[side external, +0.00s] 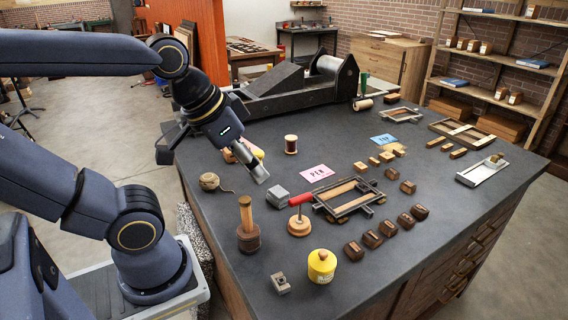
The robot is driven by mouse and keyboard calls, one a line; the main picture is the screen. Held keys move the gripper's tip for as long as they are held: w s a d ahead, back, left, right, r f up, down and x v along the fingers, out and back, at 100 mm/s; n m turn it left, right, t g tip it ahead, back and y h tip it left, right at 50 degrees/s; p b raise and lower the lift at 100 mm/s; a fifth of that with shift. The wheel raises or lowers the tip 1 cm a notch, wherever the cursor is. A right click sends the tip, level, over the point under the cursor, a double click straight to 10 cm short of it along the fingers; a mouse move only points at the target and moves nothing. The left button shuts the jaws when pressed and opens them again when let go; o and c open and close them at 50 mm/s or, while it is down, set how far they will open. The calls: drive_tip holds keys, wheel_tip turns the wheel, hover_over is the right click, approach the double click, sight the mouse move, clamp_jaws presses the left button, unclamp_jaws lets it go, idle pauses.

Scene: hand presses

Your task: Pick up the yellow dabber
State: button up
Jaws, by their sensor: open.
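A small yellow rounded piece (258,153) shows just behind my gripper's right finger, mostly hidden; it may be the yellow dabber. A pinkish-tan piece (229,155) shows beside it, also partly covered by the gripper. A yellow pot with a knobbed top and a label (321,267) stands upright at the bench's near edge. My gripper (213,166) is open and tilted down to the right above the bench's left side. Nothing shows between its fingers. I cannot tell whether it touches the yellow piece.
A wooden-handled tool with a dark base (247,232), a twine ball (209,181) and a grey block (274,197) stand nearby. The bench's right front (440,230) is clear.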

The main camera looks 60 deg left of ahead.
drive_tip(key=w+r+n+t, duration=0.1)
drive_tip(key=w+r+t, duration=0.1)
drive_tip(key=w, duration=0.2)
drive_tip(key=n+y, duration=0.3)
drive_tip(key=n, duration=0.6)
hover_over(256, 156)
drive_tip(key=w+d, duration=0.2)
drive_tip(key=d, duration=0.8)
wheel_tip(256, 156, down, 9)
drive_tip(key=s+a+f+g, duration=0.1)
drive_tip(key=a+f, duration=0.1)
drive_tip(key=s+a+f+n+g+y, duration=0.1)
drive_tip(key=a+f, duration=0.1)
drive_tip(key=a, duration=0.1)
drive_tip(key=s+a+f+g+y, duration=0.1)
drive_tip(key=a+f, duration=0.1)
drive_tip(key=a, duration=0.1)
drive_tip(key=shift+a+f+g, duration=0.15)
drive_tip(key=shift+f+g, duration=0.25)
drive_tip(key=shift+x, duration=3.9)
drive_tip(key=shift+s, duration=0.15)
clamp_jaws()
